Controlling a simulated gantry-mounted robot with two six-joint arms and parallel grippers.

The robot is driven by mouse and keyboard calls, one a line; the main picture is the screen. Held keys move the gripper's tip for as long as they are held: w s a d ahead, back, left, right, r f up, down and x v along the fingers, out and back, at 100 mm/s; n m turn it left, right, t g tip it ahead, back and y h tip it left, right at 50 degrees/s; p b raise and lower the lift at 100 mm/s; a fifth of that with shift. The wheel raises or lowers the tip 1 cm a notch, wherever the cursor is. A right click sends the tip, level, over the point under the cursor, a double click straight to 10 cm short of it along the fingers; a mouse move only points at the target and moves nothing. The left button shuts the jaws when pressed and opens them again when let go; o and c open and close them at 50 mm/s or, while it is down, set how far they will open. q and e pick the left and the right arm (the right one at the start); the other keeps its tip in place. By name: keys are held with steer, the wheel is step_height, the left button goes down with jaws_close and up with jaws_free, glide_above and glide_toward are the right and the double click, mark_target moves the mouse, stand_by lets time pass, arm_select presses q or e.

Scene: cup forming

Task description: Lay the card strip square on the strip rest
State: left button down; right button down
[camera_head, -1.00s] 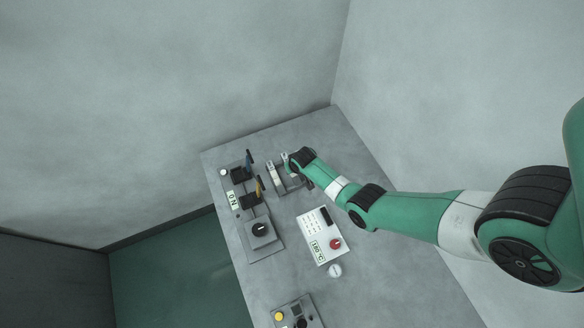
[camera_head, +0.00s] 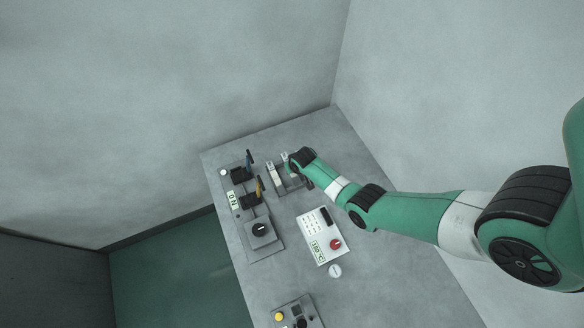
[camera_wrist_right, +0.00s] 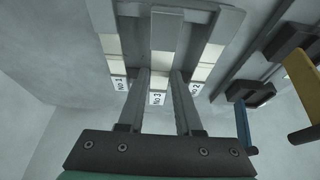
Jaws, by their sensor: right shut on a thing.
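In the right wrist view my right gripper (camera_wrist_right: 160,76) reaches up from the bottom, its two long grey fingers on either side of a pale strip marked No 3 (camera_wrist_right: 160,82). It is shut on this strip, though the contact at the fingertips is hard to make out. Pale pieces marked No 1 (camera_wrist_right: 117,66) and No 2 (camera_wrist_right: 204,70) lie to the left and right, by a grey frame (camera_wrist_right: 132,8). I cannot tell which part is the strip rest. In the head view the grey frame (camera_head: 279,187) stands beside my right wrist, which hides the fingertips. My left gripper is out of view.
Left of the frame are blue-handled (camera_head: 249,157) and yellow-handled (camera_head: 260,186) devices. A knob box (camera_head: 262,240), a white panel with a red knob (camera_head: 320,236) and a yellow-button box (camera_head: 298,312) stand nearer. The table (camera_head: 365,260) is bare toward its right edge.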

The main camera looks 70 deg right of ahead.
steer(key=shift+f+b, duration=1.2)
stand_by(0.6)
stand_by(0.5)
jaws_free()
stand_by(0.4)
step_height(320, 180, up, 8)
steer(key=p, duration=0.7)
steer(key=shift+r+p, duration=0.1)
steer(key=shift+p, duration=0.3)
stand_by(0.3)
